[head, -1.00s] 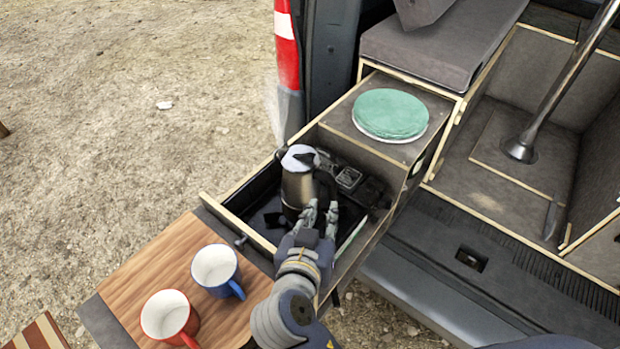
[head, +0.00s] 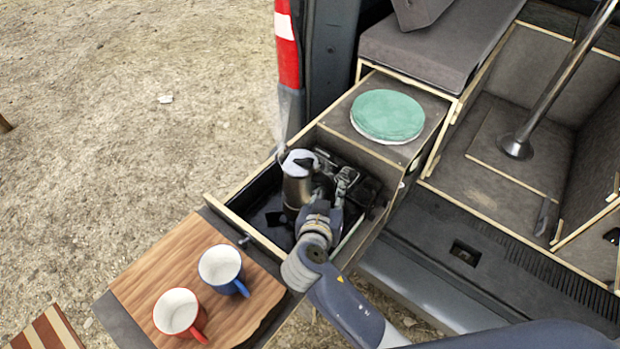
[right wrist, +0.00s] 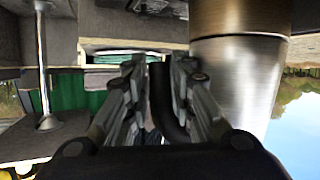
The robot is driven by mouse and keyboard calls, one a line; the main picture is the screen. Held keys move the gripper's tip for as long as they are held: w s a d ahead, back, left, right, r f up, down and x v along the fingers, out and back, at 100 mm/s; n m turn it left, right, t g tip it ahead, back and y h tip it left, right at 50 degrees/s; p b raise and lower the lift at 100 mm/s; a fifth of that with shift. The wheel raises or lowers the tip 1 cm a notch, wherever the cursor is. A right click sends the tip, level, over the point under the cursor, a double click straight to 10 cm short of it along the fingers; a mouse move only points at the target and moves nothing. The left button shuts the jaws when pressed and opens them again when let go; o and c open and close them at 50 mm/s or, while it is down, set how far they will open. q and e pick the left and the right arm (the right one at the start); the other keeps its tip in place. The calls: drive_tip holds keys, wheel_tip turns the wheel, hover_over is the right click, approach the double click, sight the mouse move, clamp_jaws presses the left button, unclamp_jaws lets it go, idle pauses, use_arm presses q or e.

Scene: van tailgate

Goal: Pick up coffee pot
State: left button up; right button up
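The coffee pot (head: 297,187), a steel cylinder with a light top and black handle, stands upright in the open drawer (head: 228,217). Its steel body (right wrist: 238,65) fills the upper right of the right wrist view. My right gripper (head: 333,186) is low in the drawer, just right of the pot. In the right wrist view its fingers (right wrist: 160,85) look open, with the black handle (right wrist: 163,95) between them or just beyond them. I see no firm grip on the handle. The pot's lower handle side is partly hidden by my gripper. My left gripper is not in view.
A black stove (head: 362,187) sits in the drawer close behind my gripper. A blue mug (head: 221,268) and a red mug (head: 178,313) stand on the wooden board (head: 160,265) in front.

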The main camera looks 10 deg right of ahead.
drive_tip(key=shift+s+a, duration=0.1)
clamp_jaws()
drive_tip(key=shift+r, duration=0.2)
drive_tip(key=shift+r, duration=0.1)
